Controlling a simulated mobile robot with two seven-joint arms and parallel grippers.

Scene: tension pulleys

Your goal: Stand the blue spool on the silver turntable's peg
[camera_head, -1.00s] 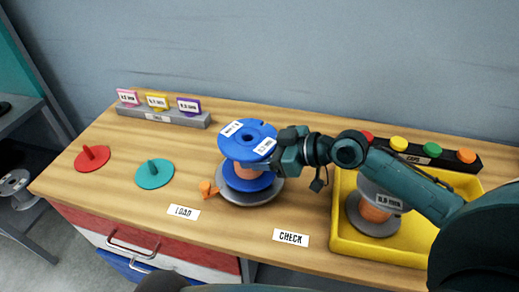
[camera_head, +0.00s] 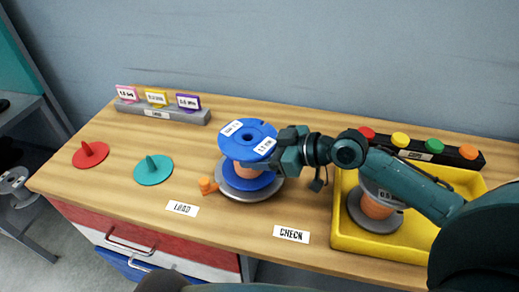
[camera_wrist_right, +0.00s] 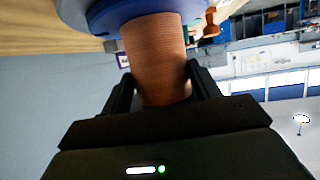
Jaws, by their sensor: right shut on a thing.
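The blue spool (camera_head: 246,135) with copper-coloured winding stands upright over the silver turntable (camera_head: 236,196), left of the yellow tray. Its lower flange appears at or just above the turntable's disc; the peg is hidden by the spool, so I cannot tell how far it is seated. My right gripper (camera_head: 287,152) comes from the right and is shut on the spool's winding. In the right wrist view the copper winding (camera_wrist_right: 155,55) sits between the two fingers, with a blue flange (camera_wrist_right: 115,12) beyond. My left gripper is not in view.
A red disc (camera_head: 90,154) and a teal disc (camera_head: 153,170), each with a peg, sit at left. An orange piece (camera_head: 207,186) is beside the turntable. The yellow tray (camera_head: 345,240) holds a grey spool (camera_head: 360,214). A rack of coloured caps (camera_head: 433,158) stands behind it.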

